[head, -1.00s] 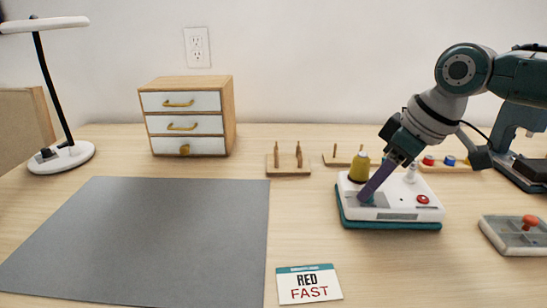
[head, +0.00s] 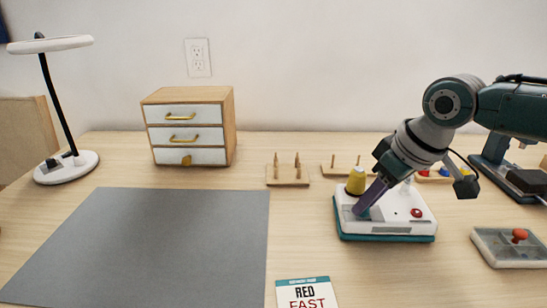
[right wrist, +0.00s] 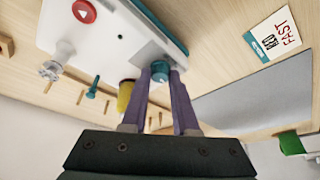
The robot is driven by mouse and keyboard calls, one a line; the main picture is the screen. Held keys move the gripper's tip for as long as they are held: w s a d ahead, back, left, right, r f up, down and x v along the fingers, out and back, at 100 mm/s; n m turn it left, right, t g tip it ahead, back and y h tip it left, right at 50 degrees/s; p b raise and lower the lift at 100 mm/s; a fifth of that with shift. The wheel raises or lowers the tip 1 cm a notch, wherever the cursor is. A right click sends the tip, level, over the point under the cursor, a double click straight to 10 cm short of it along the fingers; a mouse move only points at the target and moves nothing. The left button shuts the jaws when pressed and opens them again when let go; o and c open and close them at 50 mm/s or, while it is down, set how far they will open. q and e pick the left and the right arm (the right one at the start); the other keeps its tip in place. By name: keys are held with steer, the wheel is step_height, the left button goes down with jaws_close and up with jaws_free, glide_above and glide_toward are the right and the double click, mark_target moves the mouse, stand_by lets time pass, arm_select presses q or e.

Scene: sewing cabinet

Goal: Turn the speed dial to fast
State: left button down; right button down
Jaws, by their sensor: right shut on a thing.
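The white sewing device with a teal base (head: 388,229) stands on the table at the right of the head view. Its small teal dial (right wrist: 159,71) sits between the purple fingers of my right gripper (right wrist: 160,76) in the right wrist view. My right gripper (head: 363,211) is shut on the dial at the device's left front, leaning down from the right. In the head view the fingers mostly hide the dial, and its pointer and marks cannot be read. A card (head: 306,293) reading RED and FAST lies in front, cut by the lower edge. My left gripper is out of view.
A yellow spool (head: 356,181) stands on the device just behind my fingers, and a red button (head: 416,213) is at its right. A divided tray (head: 490,247) lies farther right. Peg racks (head: 287,181) stand behind. A grey mat (head: 150,240) covers the left.

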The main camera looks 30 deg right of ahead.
steer(key=m+p, duration=0.1)
steer(key=p, duration=0.1)
steer(key=m+h+p, duration=0.1)
steer(key=m, duration=0.1)
steer(key=m+p, duration=0.1)
steer(key=p, duration=0.1)
steer(key=shift+a+r+h+p, duration=0.25)
steer(key=shift+a+h+p, duration=0.05)
steer(key=shift+f+m+h+p, duration=0.1)
steer(key=shift+m+h+p, duration=0.2)
steer(key=shift+m+p, duration=0.65)
steer(key=shift+a+f+m+g+h, duration=0.1)
steer(key=shift+m+g+h, duration=0.2)
steer(key=shift+m, duration=0.85)
steer(key=shift+w+m+h, duration=0.1)
steer(key=shift+m+h, duration=0.2)
steer(key=shift+m, duration=0.5)
steer(key=shift+f+m+g+h, duration=0.15)
steer(key=shift+m+g+h, duration=0.25)
steer(key=shift+m, duration=0.6)
steer(key=shift+w+m+g+h+b, duration=0.15)
steer(key=shift+m+g+b, duration=0.3)
steer(key=shift+m, duration=0.5)
steer(key=shift+m+g+h+b, duration=0.2)
steer(key=shift+m+b, duration=0.35)
steer(key=shift+m, duration=0.4)
